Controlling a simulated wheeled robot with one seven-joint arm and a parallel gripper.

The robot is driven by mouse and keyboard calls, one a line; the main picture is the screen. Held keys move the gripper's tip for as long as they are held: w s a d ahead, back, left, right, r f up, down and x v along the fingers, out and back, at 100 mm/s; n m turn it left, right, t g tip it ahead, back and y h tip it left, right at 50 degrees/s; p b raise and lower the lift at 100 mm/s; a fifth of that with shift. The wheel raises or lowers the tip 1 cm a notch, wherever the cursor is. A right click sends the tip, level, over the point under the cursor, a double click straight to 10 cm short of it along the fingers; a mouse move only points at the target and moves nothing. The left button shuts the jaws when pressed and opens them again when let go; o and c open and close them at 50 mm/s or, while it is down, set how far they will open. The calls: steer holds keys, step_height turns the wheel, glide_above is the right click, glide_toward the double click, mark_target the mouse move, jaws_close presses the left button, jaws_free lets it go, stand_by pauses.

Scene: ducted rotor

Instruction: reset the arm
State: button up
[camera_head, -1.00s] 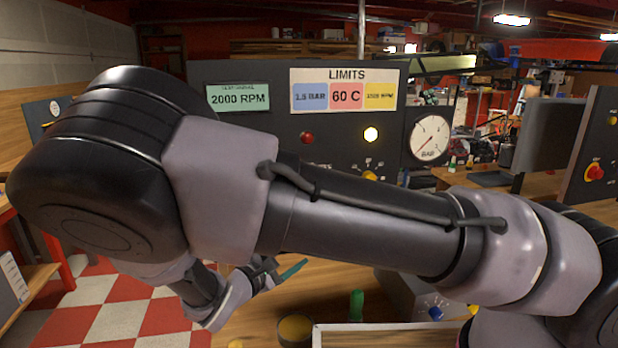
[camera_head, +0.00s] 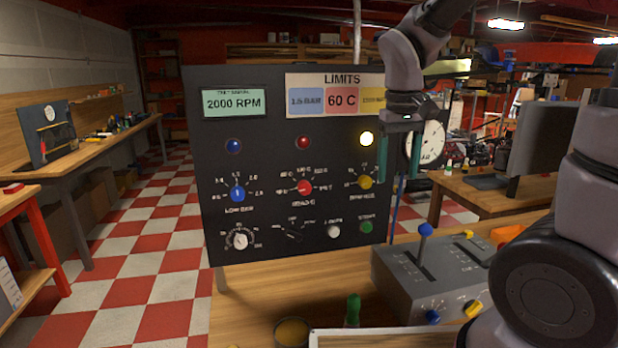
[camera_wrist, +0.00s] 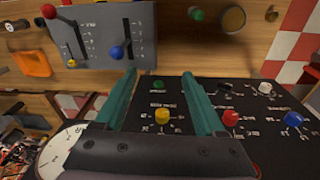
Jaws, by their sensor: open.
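My gripper (camera_head: 398,160) hangs pointing down in front of the right side of the dark control panel (camera_head: 270,230) in the head view. Its two green fingers are apart with nothing between them. In the wrist view my gripper (camera_wrist: 160,105) is also open, with the panel's yellow knob (camera_wrist: 162,116) and green button (camera_wrist: 159,85) seen between and beyond the fingers. My arm is folded up at the right of the head view. The gripper hides part of the pressure gauge (camera_head: 432,142) and of the limits sign.
The panel has blue (camera_head: 238,194), red (camera_head: 304,187) and yellow (camera_head: 365,182) knobs. A grey lever box (camera_head: 400,285) stands on the wooden bench to the right. A green-topped item (camera_head: 352,308) and a round cup (camera_head: 292,331) are near the front. The checkered floor at left is clear.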

steer(key=s+d+r+m+t+y, duration=0.1)
steer(key=s+d+r+m+t, duration=0.2)
steer(key=r, duration=0.3)
steer(key=s+d+r+m+t+y, duration=0.1)
steer(key=s+d+r+m+t, duration=0.1)
steer(key=r, duration=0.4)
steer(key=shift+s+d+m+t+y, duration=0.35)
steer(key=shift+s+d+t, duration=0.3)
steer(key=shift+s, duration=0.45)
stand_by(2.7)
